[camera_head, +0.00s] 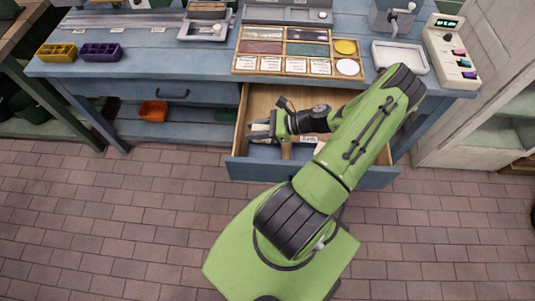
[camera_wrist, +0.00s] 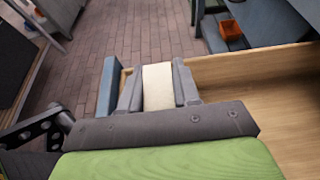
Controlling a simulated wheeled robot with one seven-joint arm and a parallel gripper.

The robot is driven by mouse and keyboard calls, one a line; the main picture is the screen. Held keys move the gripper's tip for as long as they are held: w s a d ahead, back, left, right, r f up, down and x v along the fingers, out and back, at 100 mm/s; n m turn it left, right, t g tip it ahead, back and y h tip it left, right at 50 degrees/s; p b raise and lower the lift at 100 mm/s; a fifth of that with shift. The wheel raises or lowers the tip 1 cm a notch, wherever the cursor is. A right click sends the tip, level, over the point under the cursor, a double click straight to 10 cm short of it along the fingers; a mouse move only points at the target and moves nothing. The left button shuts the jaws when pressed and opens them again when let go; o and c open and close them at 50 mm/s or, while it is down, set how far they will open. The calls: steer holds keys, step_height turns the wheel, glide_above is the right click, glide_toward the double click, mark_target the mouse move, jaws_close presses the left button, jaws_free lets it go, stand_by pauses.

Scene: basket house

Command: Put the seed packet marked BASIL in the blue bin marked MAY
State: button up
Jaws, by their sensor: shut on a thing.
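My gripper (camera_head: 260,130) is low over the open drawer (camera_head: 238,166) of the blue bench, near the drawer's left side. In the wrist view its fingers are shut on a flat cream packet (camera_wrist: 157,88), which shows as a pale strip between them. No marking on the packet can be read, so I cannot tell whether it says BASIL. A small white card with dark print (camera_head: 308,139) shows in the drawer beside my gripper; its word is too small to read. I cannot make out a blue bin marked MAY in either view.
On the bench top stand a yellow bin (camera_head: 57,53) and a purple bin (camera_head: 101,52). A wooden tray (camera_head: 240,63) of compartments and a white tray (camera_head: 402,58) stand further right. An orange bin (camera_head: 153,112) sits on the lower shelf. The bench top's left-middle is clear.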

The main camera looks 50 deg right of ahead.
steer(key=f+b, duration=0.1)
steer(key=f, duration=0.4)
steer(key=f+b, duration=0.2)
steer(key=f, duration=0.3)
steer(key=shift+s+d+f, duration=0.2)
steer(key=shift+f, duration=0.2)
steer(key=o, duration=1)
